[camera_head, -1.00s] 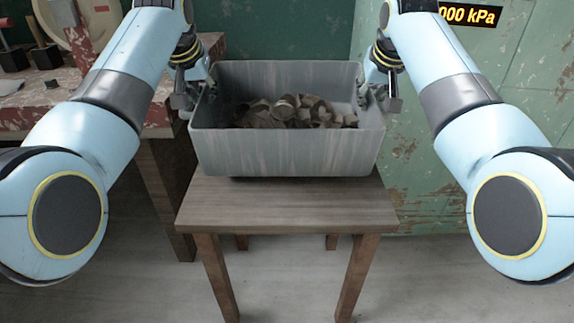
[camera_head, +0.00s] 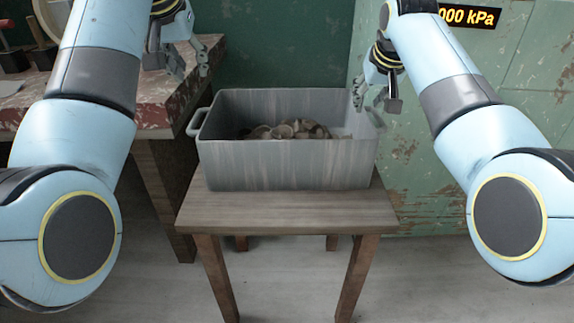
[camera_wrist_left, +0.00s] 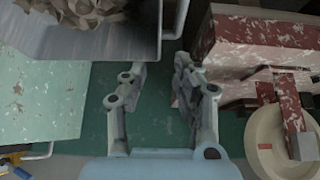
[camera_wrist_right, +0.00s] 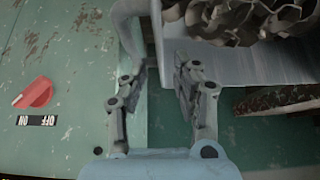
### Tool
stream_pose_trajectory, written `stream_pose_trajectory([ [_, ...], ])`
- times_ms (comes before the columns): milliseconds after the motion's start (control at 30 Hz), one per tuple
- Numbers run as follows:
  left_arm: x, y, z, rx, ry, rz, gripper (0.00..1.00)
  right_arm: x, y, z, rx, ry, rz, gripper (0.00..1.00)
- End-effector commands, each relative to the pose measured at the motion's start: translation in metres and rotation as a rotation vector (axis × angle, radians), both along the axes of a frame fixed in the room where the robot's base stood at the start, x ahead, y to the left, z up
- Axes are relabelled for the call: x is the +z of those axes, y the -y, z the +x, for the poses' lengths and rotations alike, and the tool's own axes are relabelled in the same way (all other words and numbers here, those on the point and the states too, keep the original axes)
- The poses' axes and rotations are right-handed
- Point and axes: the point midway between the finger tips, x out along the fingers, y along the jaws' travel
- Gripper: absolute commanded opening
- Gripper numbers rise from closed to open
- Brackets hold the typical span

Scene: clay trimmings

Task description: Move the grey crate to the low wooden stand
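The grey crate (camera_head: 285,168) sits upright on the low wooden stand (camera_head: 285,212), with curled clay trimmings (camera_head: 290,130) inside. Its left handle (camera_head: 196,122) is free. My left gripper (camera_head: 189,66) is open and empty, up and left of the crate, apart from it. The left wrist view shows its spread fingers (camera_wrist_left: 155,85) below the crate wall (camera_wrist_left: 105,42). My right gripper (camera_head: 372,97) is open at the crate's right end and partly hides that handle. In the right wrist view its fingers (camera_wrist_right: 160,72) are spread near the right handle (camera_wrist_right: 128,25); contact is unclear.
A paint-worn red workbench (camera_head: 165,105) stands close at the left. A green wall panel (camera_head: 425,150) with a sign (camera_head: 470,15) is at the right; a red knob (camera_wrist_right: 35,94) shows in the right wrist view. The floor before the stand is clear.

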Motion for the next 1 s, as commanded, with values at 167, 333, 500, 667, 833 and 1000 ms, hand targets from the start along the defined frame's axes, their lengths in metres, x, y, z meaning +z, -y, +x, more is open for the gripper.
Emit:
stream_pose_trajectory([
  [167, 0.016, 0.001, -0.010, -0.001, 0.001, -0.002, 0.30, 0.001, 0.000, 0.000, 0.000, 0.000, 0.000, 0.30],
  [333, 0.019, 0.001, -0.012, -0.001, 0.000, -0.001, 0.30, 0.015, 0.000, -0.009, 0.001, 0.003, 0.001, 0.30],
  [500, 0.019, 0.000, -0.012, -0.001, 0.000, -0.001, 0.30, 0.047, 0.000, -0.029, -0.001, 0.005, 0.001, 0.30],
  [667, 0.019, 0.000, -0.012, -0.001, 0.000, -0.001, 0.30, 0.075, 0.000, -0.048, 0.000, 0.004, 0.002, 0.30],
  [833, 0.018, 0.000, -0.012, -0.001, 0.000, -0.001, 0.30, 0.094, 0.000, -0.060, 0.000, 0.001, 0.000, 0.30],
  [1000, 0.018, 0.000, -0.012, -0.001, 0.000, -0.001, 0.30, 0.101, 0.000, -0.065, 0.000, -0.001, 0.000, 0.30],
])
